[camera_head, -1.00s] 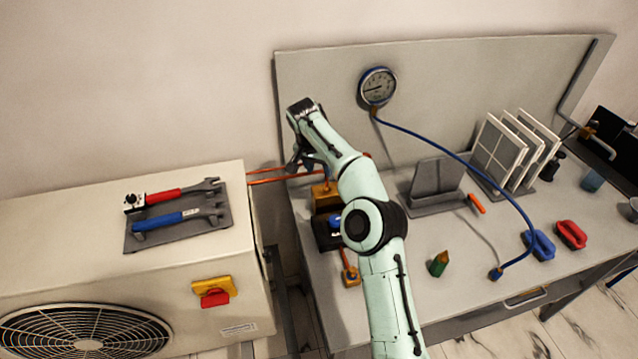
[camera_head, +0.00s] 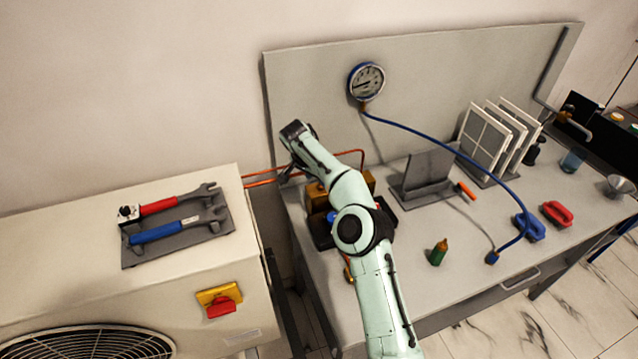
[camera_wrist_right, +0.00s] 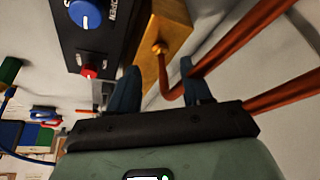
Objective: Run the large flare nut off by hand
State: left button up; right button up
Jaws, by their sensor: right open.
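Two copper pipes (camera_head: 262,180) run from the outdoor unit to a brass valve block (camera_head: 318,199) on the bench. The block also shows in the right wrist view (camera_wrist_right: 148,62), with a small brass fitting (camera_wrist_right: 160,47) where a pipe meets its face. I cannot clearly make out the large flare nut. My right gripper (camera_head: 286,173) is at the pipes, left of the block. In the wrist view its dark fingers (camera_wrist_right: 160,88) are apart, with a bent copper pipe (camera_wrist_right: 172,92) showing between them. I cannot tell whether they touch it. My left gripper is out of view.
A black box with a blue knob (camera_wrist_right: 85,14) sits beside the block. Red and blue wrenches (camera_head: 165,232) lie on a tray on the outdoor unit (camera_head: 60,285). A gauge (camera_head: 366,80) with a blue hose is on the back panel.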

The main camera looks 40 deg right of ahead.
aim_at(320, 187)
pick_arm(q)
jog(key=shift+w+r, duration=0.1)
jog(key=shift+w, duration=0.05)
pick_arm(e)
jog(key=shift+x, duration=2.2)
jog(key=shift+w, duration=0.1)
jog(key=shift+c, duration=0.3)
grip_shut()
